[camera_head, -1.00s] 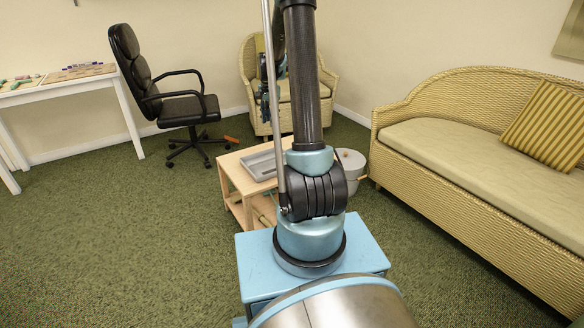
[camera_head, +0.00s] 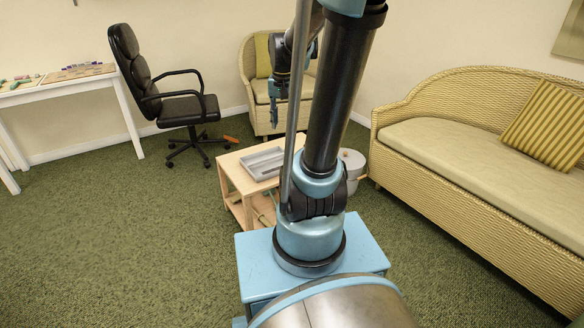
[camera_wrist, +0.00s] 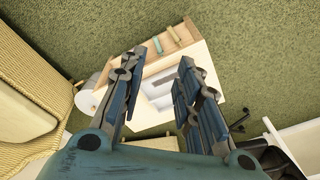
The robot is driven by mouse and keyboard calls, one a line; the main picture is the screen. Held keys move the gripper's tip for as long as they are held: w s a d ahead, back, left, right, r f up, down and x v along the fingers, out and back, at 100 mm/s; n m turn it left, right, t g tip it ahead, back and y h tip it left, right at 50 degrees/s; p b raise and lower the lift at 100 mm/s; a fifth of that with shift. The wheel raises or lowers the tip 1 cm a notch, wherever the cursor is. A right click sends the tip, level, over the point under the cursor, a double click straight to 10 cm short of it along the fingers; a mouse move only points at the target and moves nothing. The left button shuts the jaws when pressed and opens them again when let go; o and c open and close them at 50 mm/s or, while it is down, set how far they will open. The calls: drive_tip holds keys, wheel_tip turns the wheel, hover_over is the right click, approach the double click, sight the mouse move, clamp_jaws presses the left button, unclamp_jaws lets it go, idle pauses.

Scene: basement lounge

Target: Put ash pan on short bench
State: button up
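A grey rectangular tray with raised sides, which looks like the ash pan (camera_head: 262,164), lies on a low light-wood table (camera_head: 232,168), possibly the short bench. In the wrist view the pan (camera_wrist: 160,92) shows pale between my fingers, partly hidden by them, on the wooden top (camera_wrist: 228,78). My gripper (camera_head: 273,122) hangs above the far side of the table, apart from the pan. In the wrist view my gripper (camera_wrist: 161,60) has its two blue fingers spread with nothing between them. My arm hides part of the table's right side in the head view.
A round grey container (camera_head: 352,165) stands right of the table. A wicker sofa (camera_head: 470,170) is at the right and a wicker armchair (camera_head: 250,95) behind. A black office chair (camera_head: 180,105) and white desk (camera_head: 60,88) are at the left. An orange item (camera_head: 231,139) lies on the carpet.

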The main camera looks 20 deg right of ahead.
drive_tip(key=s+f+n, duration=0.2)
drive_tip(key=s+f, duration=0.1)
drive_tip(key=s, duration=0.6)
drive_tip(key=s+a+f+n, duration=0.1)
drive_tip(key=s+f, duration=0.3)
drive_tip(key=s, duration=0.5)
drive_tip(key=shift+s+f+n+t, duration=0.25)
drive_tip(key=shift+n+t, duration=0.15)
drive_tip(key=shift+n, duration=0.5)
drive_tip(key=shift+w, duration=0.1)
drive_tip(key=shift+w+f, duration=0.2)
drive_tip(key=shift+w, duration=0.3)
